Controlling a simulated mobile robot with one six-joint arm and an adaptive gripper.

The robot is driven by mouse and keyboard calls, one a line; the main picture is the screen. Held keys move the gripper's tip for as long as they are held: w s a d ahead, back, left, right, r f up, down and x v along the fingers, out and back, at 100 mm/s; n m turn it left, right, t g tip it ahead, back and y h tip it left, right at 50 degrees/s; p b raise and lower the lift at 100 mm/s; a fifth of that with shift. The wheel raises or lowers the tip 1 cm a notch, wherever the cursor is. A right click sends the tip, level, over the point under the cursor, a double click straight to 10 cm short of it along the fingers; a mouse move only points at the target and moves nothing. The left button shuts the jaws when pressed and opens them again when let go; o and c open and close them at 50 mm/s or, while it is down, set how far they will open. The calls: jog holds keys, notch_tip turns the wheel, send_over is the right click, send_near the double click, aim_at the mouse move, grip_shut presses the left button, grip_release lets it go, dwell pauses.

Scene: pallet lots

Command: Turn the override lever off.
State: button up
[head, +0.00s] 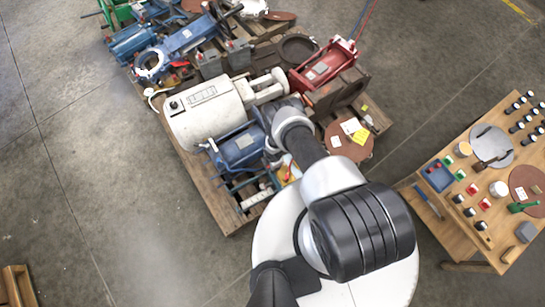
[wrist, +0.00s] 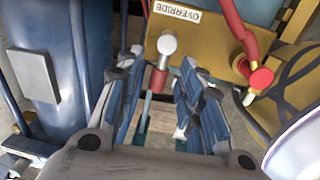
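The override lever (wrist: 167,45) has a pale round knob and a red sleeve, at the top middle of the wrist view. It stands out from a yellow block (wrist: 215,40), just below a white label (wrist: 177,12) reading OVERRIDE. My gripper (wrist: 158,68) is open, its two blue-padded fingers on either side of the lever in the picture. The lever shows in the gap between them; I cannot tell whether either finger touches it. In the head view my arm hides the lever and most of the gripper.
A red pipe with a red cap (wrist: 260,78) is right of the lever. A blue cylinder (wrist: 40,50) stands left of the fingers. In the head view, a white motor (head: 205,112) and a blue unit (head: 238,150) crowd the pallet.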

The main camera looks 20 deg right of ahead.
notch_tip(320, 180, up, 12)
jog(key=s, duration=0.1)
jog(key=shift+s+d+f, duration=0.15)
jog(key=shift+f, duration=0.05)
dwell(0.8)
jog(key=w+r+m, duration=0.2)
jog(key=w+r, duration=0.2)
jog(key=r, duration=0.5)
jog(key=w+r+m+t, duration=0.15)
jog(key=w+r, duration=0.25)
jog(key=r, duration=0.6)
jog(key=w+r+m+g, duration=0.1)
jog(key=w+r+m, duration=0.3)
jog(key=r, duration=0.5)
notch_tip(320, 180, up, 15)
jog(key=d+m+t, duration=0.1)
jog(key=m, duration=0.1)
jog(key=s+d+r+m, duration=0.1)
jog(key=s+r+m, duration=0.2)
jog(key=s+r, duration=0.45)
jog(key=s+r+m, duration=0.3)
jog(key=s+r, duration=0.2)
jog(key=r, duration=0.5)
jog(key=s+r+m+t, duration=0.1)
jog(key=s+r+m, duration=0.1)
jog(key=s, duration=0.6)
jog(key=s+r+m, duration=0.3)
jog(key=s+r, duration=0.1)
jog(key=s, duration=0.4)
jog(key=shift+t, duration=0.35)
